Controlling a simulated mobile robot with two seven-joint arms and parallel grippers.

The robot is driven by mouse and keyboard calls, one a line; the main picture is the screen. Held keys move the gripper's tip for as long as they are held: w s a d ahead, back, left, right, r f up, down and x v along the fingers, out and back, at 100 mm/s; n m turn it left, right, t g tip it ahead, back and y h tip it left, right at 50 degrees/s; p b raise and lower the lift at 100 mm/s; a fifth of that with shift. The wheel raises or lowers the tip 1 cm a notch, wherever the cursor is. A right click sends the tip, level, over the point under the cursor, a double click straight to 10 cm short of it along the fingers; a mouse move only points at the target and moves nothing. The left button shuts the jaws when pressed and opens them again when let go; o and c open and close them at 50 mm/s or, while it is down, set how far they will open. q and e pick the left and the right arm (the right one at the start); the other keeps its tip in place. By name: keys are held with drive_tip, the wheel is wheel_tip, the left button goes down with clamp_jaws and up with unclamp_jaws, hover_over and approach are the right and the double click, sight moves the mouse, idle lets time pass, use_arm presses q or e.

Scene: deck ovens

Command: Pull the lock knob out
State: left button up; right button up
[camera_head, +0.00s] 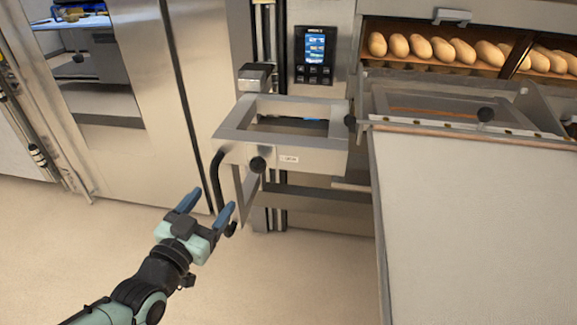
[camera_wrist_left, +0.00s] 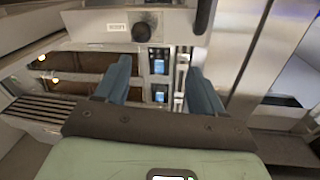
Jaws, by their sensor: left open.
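A round black knob (camera_head: 257,164) sits on the front face of a metal frame (camera_head: 318,158), beside a small white label (camera_head: 289,159). It appears to be the lock knob. The knob also shows in the left wrist view (camera_wrist_left: 141,32), beyond the fingertips near the top. My left gripper (camera_head: 207,206), with blue fingers, is open and empty. In the head view it is below and left of the knob, apart from it. In the left wrist view the two fingers (camera_wrist_left: 160,72) are spread with nothing between them. My right gripper is not in view.
A curved black handle (camera_head: 216,180) hangs at the frame's left end, close to my left gripper. A control panel (camera_head: 315,54) is on the oven front. Bread loaves (camera_head: 462,52) lie in the oven at right. A large pale board (camera_head: 470,220) slopes down at right. The floor at left is clear.

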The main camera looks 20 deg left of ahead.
sight(254, 171)
use_arm(q)
drive_tip(key=shift+h, duration=0.3)
drive_tip(key=w, duration=0.4)
drive_tip(key=w+d, duration=0.1)
drive_tip(key=w, duration=0.4)
drive_tip(key=w+d+b, duration=0.1)
drive_tip(key=w, duration=0.3)
drive_tip(key=shift+w+d+f, duration=0.15)
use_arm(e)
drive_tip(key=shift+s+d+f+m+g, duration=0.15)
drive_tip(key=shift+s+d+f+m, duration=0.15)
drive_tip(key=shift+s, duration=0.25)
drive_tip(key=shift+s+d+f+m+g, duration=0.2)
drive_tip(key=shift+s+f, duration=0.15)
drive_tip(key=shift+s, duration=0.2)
use_arm(q)
drive_tip(key=shift+c, duration=0.4)
clamp_jaws()
drive_tip(key=shift+s+d+f+b, duration=0.1)
drive_tip(key=shift+s+b, duration=0.15)
drive_tip(key=shift+b, duration=0.05)
drive_tip(key=shift+s+d+b, duration=0.25)
drive_tip(key=shift+s+b, duration=0.05)
drive_tip(key=shift+s, duration=0.75)
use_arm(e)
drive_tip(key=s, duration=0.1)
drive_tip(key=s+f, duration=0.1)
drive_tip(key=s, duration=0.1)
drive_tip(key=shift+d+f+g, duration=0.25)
